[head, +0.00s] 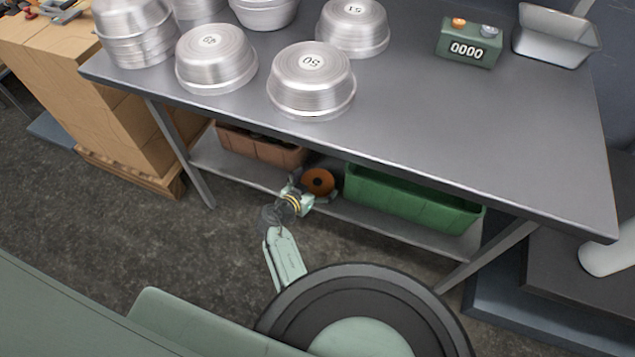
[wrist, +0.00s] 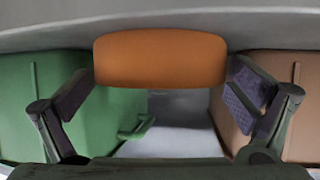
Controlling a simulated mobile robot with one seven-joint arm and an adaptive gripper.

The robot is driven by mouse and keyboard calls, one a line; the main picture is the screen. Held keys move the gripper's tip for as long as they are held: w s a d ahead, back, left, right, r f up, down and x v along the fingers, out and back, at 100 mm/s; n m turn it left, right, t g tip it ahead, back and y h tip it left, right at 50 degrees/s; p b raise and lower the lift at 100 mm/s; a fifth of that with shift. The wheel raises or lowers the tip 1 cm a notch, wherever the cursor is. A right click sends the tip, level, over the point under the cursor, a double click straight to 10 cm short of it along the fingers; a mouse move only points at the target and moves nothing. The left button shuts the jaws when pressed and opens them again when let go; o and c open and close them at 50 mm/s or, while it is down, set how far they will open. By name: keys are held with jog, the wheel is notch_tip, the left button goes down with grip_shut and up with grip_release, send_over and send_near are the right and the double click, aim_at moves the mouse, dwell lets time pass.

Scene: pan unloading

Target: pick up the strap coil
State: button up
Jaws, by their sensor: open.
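The strap coil (head: 318,181) is an orange-brown roll with a dark centre, on the lower shelf under the metal table. In the wrist view the coil (wrist: 160,58) shows as an orange block at upper centre, between and ahead of the fingers. My gripper (head: 313,190) reaches in under the tabletop at the coil. I cannot tell how far the fingertips reach along the coil's depth.
A green bin (head: 415,200) stands right of the coil and a terracotta-coloured bin (head: 262,148) left of it, both on the lower shelf (head: 222,166). The tabletop (head: 440,110) overhangs the coil. Several metal pans, a green counter box (head: 469,43) and a metal tray (head: 555,37) stand on top.

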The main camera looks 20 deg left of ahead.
jog(key=shift+w+d+f, duration=0.1)
jog(key=shift+w+f, duration=0.15)
jog(key=shift+w, duration=0.2)
jog(key=c, duration=1.1)
jog(key=shift+c, duration=0.4)
jog(key=shift+r, duration=0.15)
